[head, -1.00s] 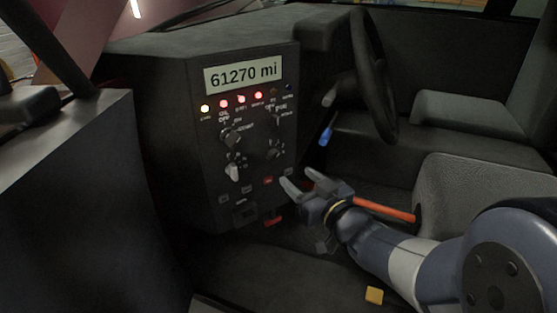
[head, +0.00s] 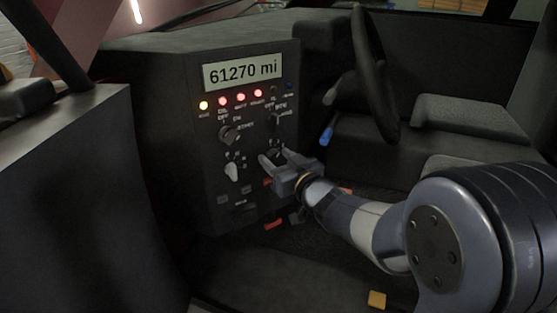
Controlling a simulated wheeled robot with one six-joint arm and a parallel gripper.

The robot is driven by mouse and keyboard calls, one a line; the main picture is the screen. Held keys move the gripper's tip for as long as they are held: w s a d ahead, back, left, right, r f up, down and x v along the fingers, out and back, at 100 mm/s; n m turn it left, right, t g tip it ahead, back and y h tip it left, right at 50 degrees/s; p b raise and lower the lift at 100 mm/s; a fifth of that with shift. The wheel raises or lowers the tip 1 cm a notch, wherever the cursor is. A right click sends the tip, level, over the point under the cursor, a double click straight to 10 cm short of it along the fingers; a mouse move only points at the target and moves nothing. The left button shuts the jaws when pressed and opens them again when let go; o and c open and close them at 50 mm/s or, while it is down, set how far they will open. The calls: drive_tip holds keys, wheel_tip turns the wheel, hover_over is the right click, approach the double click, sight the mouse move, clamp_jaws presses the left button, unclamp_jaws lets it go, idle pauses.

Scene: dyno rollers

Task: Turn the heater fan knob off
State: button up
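The dash panel (head: 212,105) carries several rotary knobs with small labels. The lower left knob (head: 232,172) has a pale grip that stands near upright. The upper left knob (head: 228,134) is dark and tilted, with START lettering beside it. The upper right knob (head: 275,120) is dark. The lower right knob (head: 274,151) is partly hidden behind my fingers. I cannot read which one is the heater fan knob. My gripper (head: 275,158) is open, its two fingers pointing at the panel just at the lower right knob. I cannot tell whether they touch it.
A lit display (head: 241,73) and a row of small lamps (head: 240,101) sit above the knobs. The steering wheel (head: 376,80) and a blue-tipped lever (head: 326,137) are to the right. A red piece (head: 273,224) hangs below the panel. A yellow block (head: 377,299) lies on the floor.

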drive_tip(key=c, duration=0.9)
drive_tip(key=shift+f+n+b, duration=0.15)
drive_tip(key=shift+n+b, duration=0.15)
drive_tip(key=n+b, duration=0.2)
drive_tip(key=shift+n, duration=0.3)
drive_tip(key=shift+n+b, duration=1.1)
drive_tip(key=shift+n, duration=0.8)
drive_tip(key=o, duration=1)
drive_tip(key=shift+s, duration=0.15)
